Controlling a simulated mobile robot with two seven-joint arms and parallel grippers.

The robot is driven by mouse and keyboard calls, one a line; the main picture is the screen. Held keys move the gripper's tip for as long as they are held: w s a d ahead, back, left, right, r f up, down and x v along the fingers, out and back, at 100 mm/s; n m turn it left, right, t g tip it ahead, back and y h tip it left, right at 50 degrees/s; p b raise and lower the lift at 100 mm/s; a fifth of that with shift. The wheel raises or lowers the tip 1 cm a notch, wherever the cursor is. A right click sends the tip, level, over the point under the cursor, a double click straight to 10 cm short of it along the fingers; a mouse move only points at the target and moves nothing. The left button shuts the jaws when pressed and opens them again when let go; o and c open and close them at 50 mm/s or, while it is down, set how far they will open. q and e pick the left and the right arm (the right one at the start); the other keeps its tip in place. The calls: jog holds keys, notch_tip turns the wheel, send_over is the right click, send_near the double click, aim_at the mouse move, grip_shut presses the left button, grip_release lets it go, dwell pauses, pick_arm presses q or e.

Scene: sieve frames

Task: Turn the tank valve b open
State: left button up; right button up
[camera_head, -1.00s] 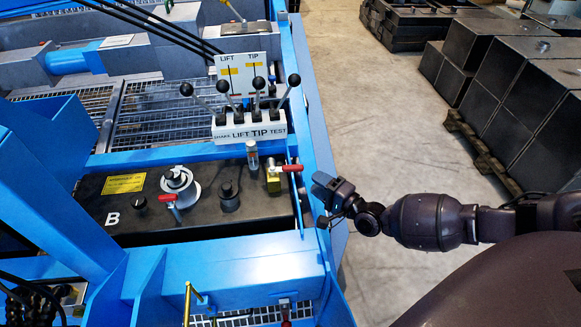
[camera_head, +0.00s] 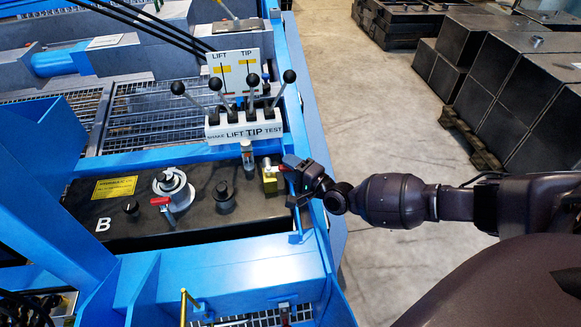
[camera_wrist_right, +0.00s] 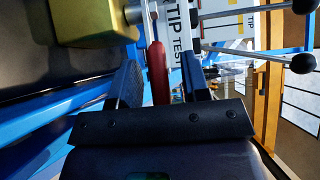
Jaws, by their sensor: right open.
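The black tank marked B (camera_head: 102,225) sits inside the blue frame. At its right end is a brass valve body (camera_head: 269,176) with a red lever handle (camera_head: 282,167). My right gripper (camera_head: 291,167) is at this handle, coming from the right, and partly hides it. In the right wrist view, the brass valve body (camera_wrist_right: 95,22) is at upper left and the red handle (camera_wrist_right: 157,75) reaches between the two dark fingers of my right gripper (camera_wrist_right: 160,82). The fingers are apart, with gaps visible beside the handle. My left gripper is not in view.
A second red handle (camera_head: 161,201) is by the white filler cap (camera_head: 170,183) on the tank. A lever bank (camera_head: 243,127) with several black-knobbed levers stands just behind the valve. A blue frame rail (camera_head: 310,130) runs alongside. Open floor (camera_head: 380,250) lies right; black crates (camera_head: 520,90) stand beyond.

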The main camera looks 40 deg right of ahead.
grip_shut()
